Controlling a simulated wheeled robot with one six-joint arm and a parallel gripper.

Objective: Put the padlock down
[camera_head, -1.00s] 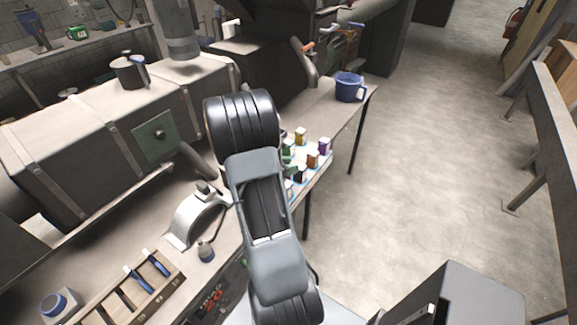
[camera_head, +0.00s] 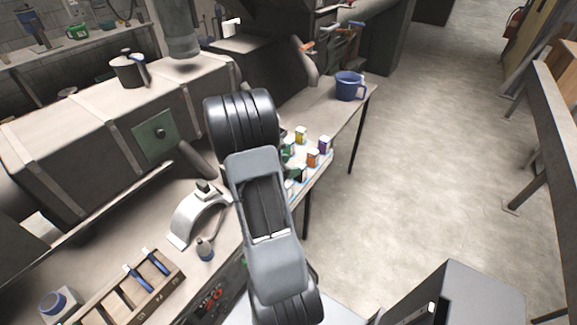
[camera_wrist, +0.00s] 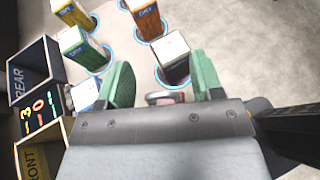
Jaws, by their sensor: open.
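In the wrist view my gripper (camera_wrist: 162,66) has its two green fingers spread apart. A small pinkish-grey rounded piece (camera_wrist: 165,98) shows low between them, close to the palm. It may be the padlock, but most of it is hidden by the gripper body. A dark box with a white top (camera_wrist: 173,58) stands just beyond the fingers, on a blue-ringed spot. I cannot tell whether anything touches the fingers. In the head view my arm covers most of the gripper, and I cannot make out a padlock there.
A green box (camera_wrist: 84,48) and an orange box (camera_wrist: 146,18) stand on ringed spots beyond. Open bins marked REAR (camera_wrist: 32,68) and FRONT are at the left.

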